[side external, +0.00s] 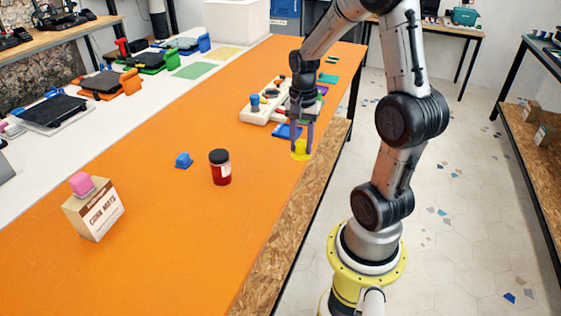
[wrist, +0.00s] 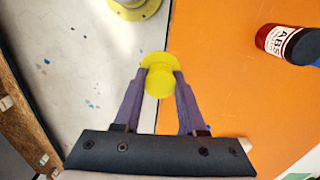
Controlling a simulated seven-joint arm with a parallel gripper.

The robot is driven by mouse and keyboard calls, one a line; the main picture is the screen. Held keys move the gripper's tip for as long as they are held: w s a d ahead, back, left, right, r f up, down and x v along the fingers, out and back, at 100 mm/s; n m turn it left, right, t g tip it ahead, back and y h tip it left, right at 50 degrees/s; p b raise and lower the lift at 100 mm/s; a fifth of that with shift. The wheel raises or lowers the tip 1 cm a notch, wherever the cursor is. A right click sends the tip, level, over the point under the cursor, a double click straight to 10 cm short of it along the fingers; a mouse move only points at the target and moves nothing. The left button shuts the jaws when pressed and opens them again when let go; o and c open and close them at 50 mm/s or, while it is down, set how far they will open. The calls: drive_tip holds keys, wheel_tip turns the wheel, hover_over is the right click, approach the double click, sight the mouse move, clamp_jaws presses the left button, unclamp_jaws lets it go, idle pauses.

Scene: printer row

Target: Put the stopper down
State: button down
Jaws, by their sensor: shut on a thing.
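The stopper is a yellow round piece with a wider flange. In the wrist view the stopper (wrist: 160,80) sits between the two purple fingertips of my gripper (wrist: 160,84), which is shut on it. In the side view the stopper (side external: 300,150) is at the lower tips of my gripper (side external: 302,142), near the right edge of the orange table (side external: 140,220). I cannot tell whether the stopper touches the table or hangs just above it.
A red jar with a black lid (side external: 220,168), a blue piece (side external: 183,160) and a cardboard box with a pink piece on top (side external: 94,212) stand on the table. A white tray (side external: 256,114) and a blue flat piece (side external: 287,131) lie beside my gripper. The table's front middle is clear.

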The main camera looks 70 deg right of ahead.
drive_tip(key=shift+s+r, duration=0.2)
drive_tip(key=shift+w+d, duration=0.2)
drive_tip(key=shift+d, duration=0.1)
drive_tip(key=w+d+f, duration=0.4)
drive_tip(key=w+d, duration=0.2)
hover_over(281, 161)
drive_tip(key=f, duration=0.5)
drive_tip(key=shift+s+a+f, duration=0.1)
drive_tip(key=shift+s+a, duration=0.05)
drive_tip(key=shift+a, duration=0.05)
drive_tip(key=shift+d+f, duration=0.1)
drive_tip(key=shift+f, duration=1.65)
drive_tip(key=shift+f, duration=0.15)
drive_tip(key=shift+c, duration=2.4)
unclamp_jaws()
